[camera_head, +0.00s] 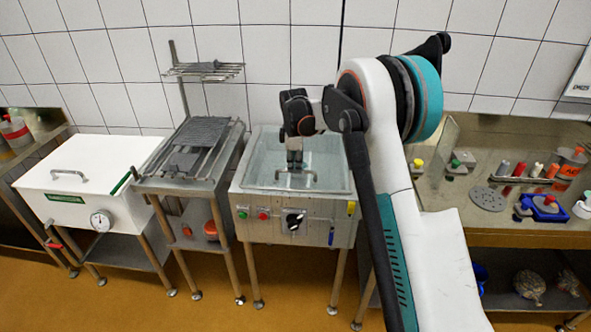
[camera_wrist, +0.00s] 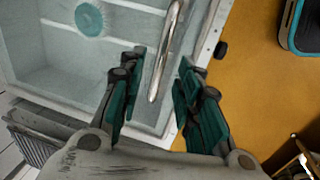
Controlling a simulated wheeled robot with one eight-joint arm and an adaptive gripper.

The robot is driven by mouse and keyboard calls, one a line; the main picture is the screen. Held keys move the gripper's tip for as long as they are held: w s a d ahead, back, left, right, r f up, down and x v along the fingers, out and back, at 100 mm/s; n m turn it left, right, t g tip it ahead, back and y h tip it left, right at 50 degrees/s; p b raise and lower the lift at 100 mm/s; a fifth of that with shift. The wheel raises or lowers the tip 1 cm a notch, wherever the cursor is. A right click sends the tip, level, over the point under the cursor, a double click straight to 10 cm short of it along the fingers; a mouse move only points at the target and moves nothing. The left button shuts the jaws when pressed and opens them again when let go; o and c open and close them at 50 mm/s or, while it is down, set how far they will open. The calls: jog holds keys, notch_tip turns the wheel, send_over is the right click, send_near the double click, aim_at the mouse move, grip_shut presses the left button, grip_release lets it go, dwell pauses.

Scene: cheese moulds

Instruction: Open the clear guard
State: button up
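The clear guard (camera_head: 258,178) lies flat over the basin of the steel machine in the middle of the head view. It looks closed. Its metal bar handle (camera_head: 313,177) is near the front edge. My gripper (camera_head: 294,164) points down just above and behind this handle, partly hiding it. In the wrist view, my gripper (camera_wrist: 163,60) is open, with the handle (camera_wrist: 168,45) between its two teal fingers in the picture. I cannot tell whether a finger touches it. The guard's clear panel (camera_wrist: 50,45) shows to the left.
The machine's front panel has a green button, a red button (camera_head: 263,214) and a black knob (camera_head: 294,219). A white lidded vat (camera_head: 75,185) and a steel rack (camera_head: 190,150) stand to the left. A cluttered bench (camera_head: 470,205) is to the right. Floor (camera_head: 215,310) is open in front.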

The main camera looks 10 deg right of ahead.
jog(key=shift+w+d+f, duration=0.1)
jog(key=shift+w+f, duration=0.05)
jog(key=shift+f, duration=0.55)
jog(key=shift+w+f, duration=0.1)
jog(key=shift+f, duration=0.6)
grip_shut()
jog(key=shift+r, duration=0.15)
